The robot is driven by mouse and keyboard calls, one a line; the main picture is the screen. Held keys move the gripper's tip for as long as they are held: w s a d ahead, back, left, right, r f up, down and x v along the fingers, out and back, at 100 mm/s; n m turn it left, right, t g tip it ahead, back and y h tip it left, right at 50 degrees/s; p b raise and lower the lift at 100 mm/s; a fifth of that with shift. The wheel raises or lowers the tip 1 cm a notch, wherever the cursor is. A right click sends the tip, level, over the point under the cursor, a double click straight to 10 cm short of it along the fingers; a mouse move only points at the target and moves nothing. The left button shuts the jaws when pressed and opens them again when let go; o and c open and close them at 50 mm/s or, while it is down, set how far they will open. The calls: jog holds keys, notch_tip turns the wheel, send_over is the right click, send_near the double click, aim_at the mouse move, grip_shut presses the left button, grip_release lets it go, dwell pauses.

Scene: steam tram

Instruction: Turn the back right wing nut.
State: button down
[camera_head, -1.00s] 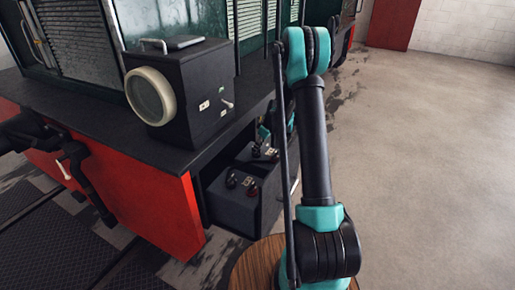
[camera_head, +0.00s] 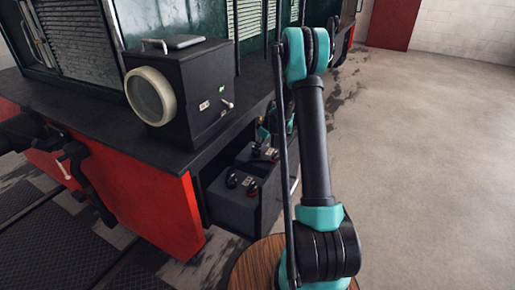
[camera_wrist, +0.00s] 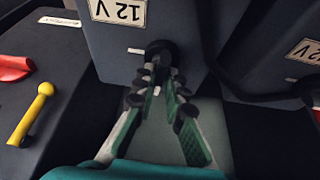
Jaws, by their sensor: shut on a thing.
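In the wrist view my gripper (camera_wrist: 160,68) reaches up to the face of a dark grey box with a "12 V" label (camera_wrist: 118,10), which appears upside down. Its fingers close on a small black round part (camera_wrist: 160,49) at the box's lower edge, which I take to be a wing nut. The fingertips partly cover it, so its wings and angle cannot be made out. In the head view two dark battery boxes (camera_head: 236,205) sit in an open bay under the black deck, with small dark fittings on top. My gripper is mostly hidden there.
A second "12 V" box (camera_wrist: 275,60) stands at the right of the wrist view. A yellow handle (camera_wrist: 31,114) and a red lever (camera_wrist: 13,68) are at the left. In the head view a black lamp box (camera_head: 180,93) stands on the deck; floor to the right is clear.

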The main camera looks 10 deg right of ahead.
jog(key=m+t, duration=0.1)
jog(key=m, duration=0.2)
jog(key=shift+s+a+h, duration=0.1)
jog(key=shift+h, duration=0.2)
jog(key=m+h, duration=0.1)
jog(key=m, duration=0.3)
jog(key=shift+a+m+t+h, duration=0.1)
jog(key=shift+m+t+h, duration=0.2)
jog(key=shift+h, duration=0.1)
jog(key=m+h, duration=0.1)
jog(key=m, duration=0.3)
jog(key=shift+a+h, duration=0.1)
jog(key=shift+h, duration=0.3)
jog(key=shift+m+h, duration=0.6)
jog(key=shift+m, duration=1.4)
jog(key=c, duration=1.6)
grip_release()
